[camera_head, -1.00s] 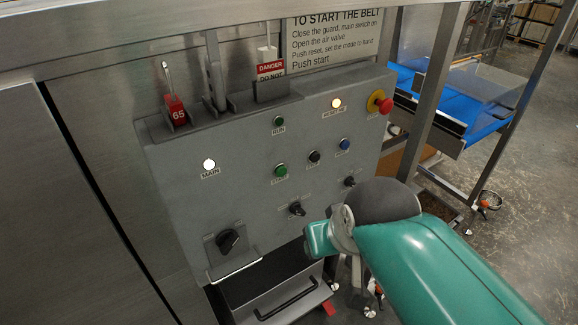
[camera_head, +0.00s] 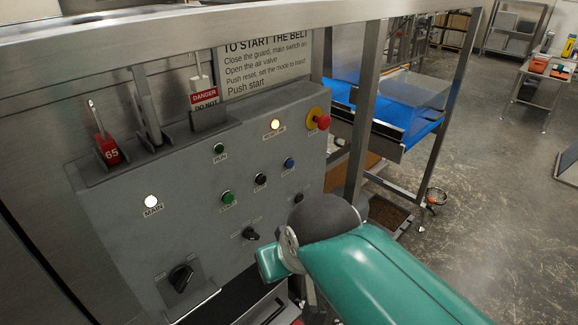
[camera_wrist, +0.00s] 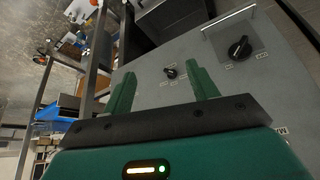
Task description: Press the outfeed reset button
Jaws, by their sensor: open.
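The grey control panel (camera_head: 130,235) stands in front of me. A blue button (camera_head: 289,163), its small label too blurred to read, sits at the upper right of the panel, right of a black button (camera_head: 260,179) and a green button (camera_head: 228,197). My teal arm is below and right of these buttons, and they are uncovered in the head view. In the wrist view my gripper (camera_wrist: 163,88) is open and empty, its two fingers apart in front of the panel. A black knob (camera_wrist: 170,73) shows beyond them. The blue button is not discernible there.
A red emergency stop (camera_head: 322,121) juts out at the panel's upper right corner. Levers with a red tag (camera_head: 107,150) and a danger tag (camera_head: 204,97) stand above the panel. A steel post (camera_head: 362,110) and blue conveyor (camera_head: 400,105) are to the right. Open floor lies farther right.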

